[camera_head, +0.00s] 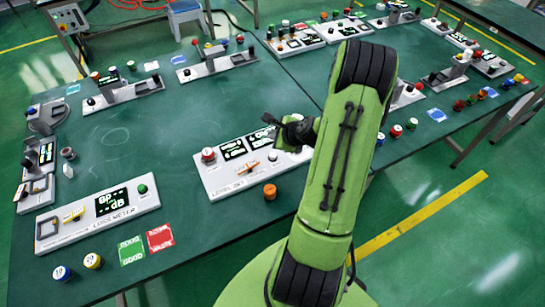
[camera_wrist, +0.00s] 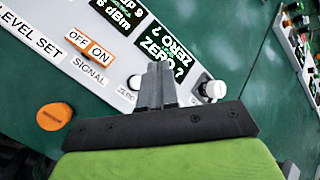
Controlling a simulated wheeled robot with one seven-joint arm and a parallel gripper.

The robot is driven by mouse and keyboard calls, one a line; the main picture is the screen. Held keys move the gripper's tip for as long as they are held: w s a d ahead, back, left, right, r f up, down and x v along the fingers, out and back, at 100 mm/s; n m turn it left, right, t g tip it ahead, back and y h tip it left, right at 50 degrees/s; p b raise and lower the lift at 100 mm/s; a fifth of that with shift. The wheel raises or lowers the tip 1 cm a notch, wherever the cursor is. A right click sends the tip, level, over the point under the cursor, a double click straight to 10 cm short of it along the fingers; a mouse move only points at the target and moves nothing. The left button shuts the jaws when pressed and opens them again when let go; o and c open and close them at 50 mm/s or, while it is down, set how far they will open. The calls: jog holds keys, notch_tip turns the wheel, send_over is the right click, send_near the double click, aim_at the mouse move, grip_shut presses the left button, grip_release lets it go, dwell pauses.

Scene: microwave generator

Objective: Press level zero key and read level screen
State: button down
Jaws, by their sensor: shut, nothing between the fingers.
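The white level set panel (camera_head: 222,183) lies on the green table in the head view, with its right end hidden by my arm. In the wrist view it carries an orange OFF/ON signal switch (camera_wrist: 90,47) and a ZERO label (camera_wrist: 125,96). A small pale key (camera_wrist: 135,82) shows beside that label, partly hidden by my fingers. The level screen (camera_wrist: 118,14) reads "6 dBm" below a cut-off line. Another screen (camera_wrist: 165,48) reads "? ZERO ?". My gripper (camera_wrist: 157,75) is shut and empty over the panel by the key; I cannot tell whether it touches.
A white round knob (camera_wrist: 212,90) stands right of my fingers. A loose orange cap (camera_head: 270,192) lies before the panel. The loss meter box (camera_head: 100,215) stands left, with green and red cards (camera_head: 160,237) nearby. Table between them is mostly clear.

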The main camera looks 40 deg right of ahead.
aim_at(274, 157)
notch_tip(274, 157, down, 7)
jog(key=b, duration=0.4)
jog(key=shift+r+b, duration=0.1)
jog(key=shift+b, duration=0.3)
dwell(1.3)
jog(key=shift+f+b, duration=0.35)
jog(key=shift+f, duration=0.05)
jog(key=shift+f+b, duration=0.45)
jog(key=shift+f, duration=0.1)
dwell(0.5)
jog(key=shift+r+p, duration=0.8)
jog(key=shift+r, duration=0.2)
notch_tip(274, 157, up, 5)
jog(key=p, duration=0.4)
jog(key=shift+r, duration=0.1)
